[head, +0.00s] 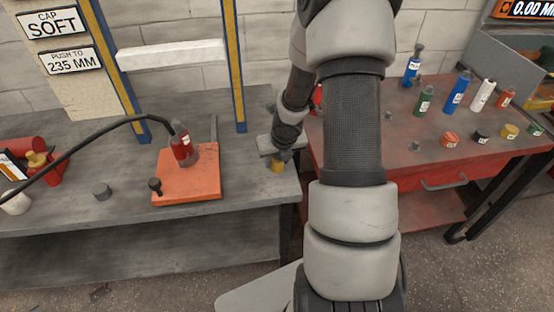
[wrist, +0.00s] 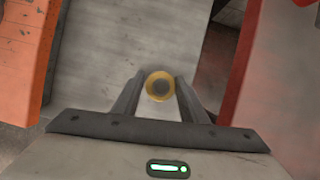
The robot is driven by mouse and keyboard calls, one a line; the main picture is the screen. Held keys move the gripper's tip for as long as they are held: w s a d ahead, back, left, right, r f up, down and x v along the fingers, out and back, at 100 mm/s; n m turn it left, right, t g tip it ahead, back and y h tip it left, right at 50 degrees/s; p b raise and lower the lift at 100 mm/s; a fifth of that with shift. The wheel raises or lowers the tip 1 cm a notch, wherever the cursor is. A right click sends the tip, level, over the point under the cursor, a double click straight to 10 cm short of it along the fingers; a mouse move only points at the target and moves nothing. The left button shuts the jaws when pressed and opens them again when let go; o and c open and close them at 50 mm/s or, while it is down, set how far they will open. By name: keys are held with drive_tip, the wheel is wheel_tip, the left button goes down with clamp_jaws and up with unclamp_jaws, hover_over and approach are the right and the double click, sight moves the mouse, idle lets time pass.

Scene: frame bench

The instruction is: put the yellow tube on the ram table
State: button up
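The yellow tube (head: 277,167) shows below my gripper (head: 281,150) in the head view, over the right end of the grey bench (head: 120,215). I cannot tell whether its lower end touches the bench. No part is labelled as the ram table. The orange plate (head: 200,186) on the grey bench, carrying a red ram-like cylinder (head: 181,146) with a black hose, may be it.
Blue-and-yellow uprights (head: 233,65) and a white crossbeam (head: 172,54) stand behind the plate. A dark knob (head: 155,186) sits on its front left corner. A red bin (head: 45,166) is at far left. The red table (head: 430,165) at right holds several bottles and caps. A gap separates the benches.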

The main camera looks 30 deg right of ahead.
drive_tip(key=shift+o, duration=0.9)
drive_tip(key=shift+r+p, duration=0.3)
drive_tip(key=p+v, duration=0.7)
drive_tip(key=v, duration=0.4)
drive_tip(key=shift+s+r, duration=0.15)
drive_tip(key=shift+r, duration=0.2)
